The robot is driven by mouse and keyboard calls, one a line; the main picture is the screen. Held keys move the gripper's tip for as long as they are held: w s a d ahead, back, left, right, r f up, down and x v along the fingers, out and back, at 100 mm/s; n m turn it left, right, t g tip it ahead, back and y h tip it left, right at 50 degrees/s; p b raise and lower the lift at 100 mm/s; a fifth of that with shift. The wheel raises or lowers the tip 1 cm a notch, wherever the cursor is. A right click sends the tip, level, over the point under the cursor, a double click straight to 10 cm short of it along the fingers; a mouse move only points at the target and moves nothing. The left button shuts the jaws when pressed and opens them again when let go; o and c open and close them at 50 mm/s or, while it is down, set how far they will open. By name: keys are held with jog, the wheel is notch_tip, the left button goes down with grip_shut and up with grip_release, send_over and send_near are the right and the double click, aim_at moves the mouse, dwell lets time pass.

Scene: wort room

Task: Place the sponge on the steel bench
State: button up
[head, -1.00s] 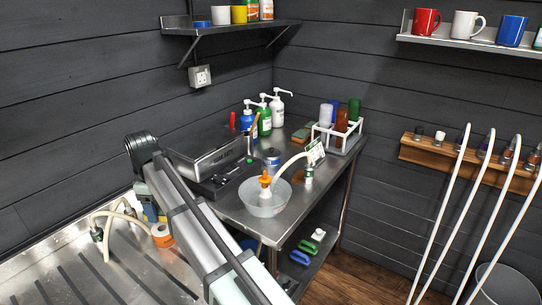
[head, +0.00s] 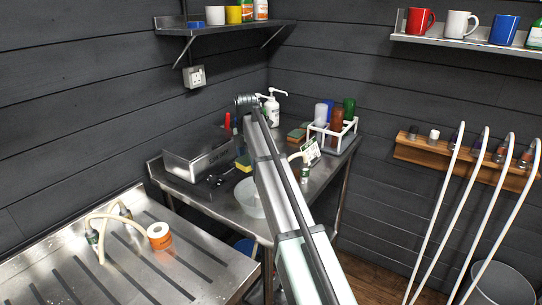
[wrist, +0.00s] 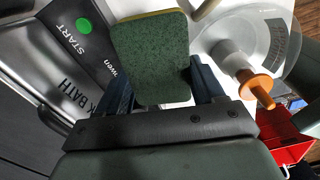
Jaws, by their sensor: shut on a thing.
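The sponge, yellow with a dark green scouring face, shows in the wrist view (wrist: 150,58), its green face towards the camera. My gripper (wrist: 162,88) is shut on it, a dark finger at each side. In the head view the sponge (head: 243,162) appears beside my arm, by the steel bath; the gripper is mostly hidden there by my arm. The steel bench (head: 213,203) stands in the corner, and the sponge is over it. I cannot tell how high it is, or whether it touches anything.
A slotted drainer (head: 75,272) lies left.

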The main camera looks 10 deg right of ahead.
jog(key=w+d+r+n, duration=0.1)
jog(key=w+d+n, duration=0.2)
jog(key=d, duration=1)
notch_tip(320, 180, down, 10)
jog(key=shift+s+d+r, duration=0.1)
jog(key=shift+s, duration=0.05)
jog(key=o, duration=1.2)
jog(key=shift+o, duration=0.2)
notch_tip(320, 180, up, 12)
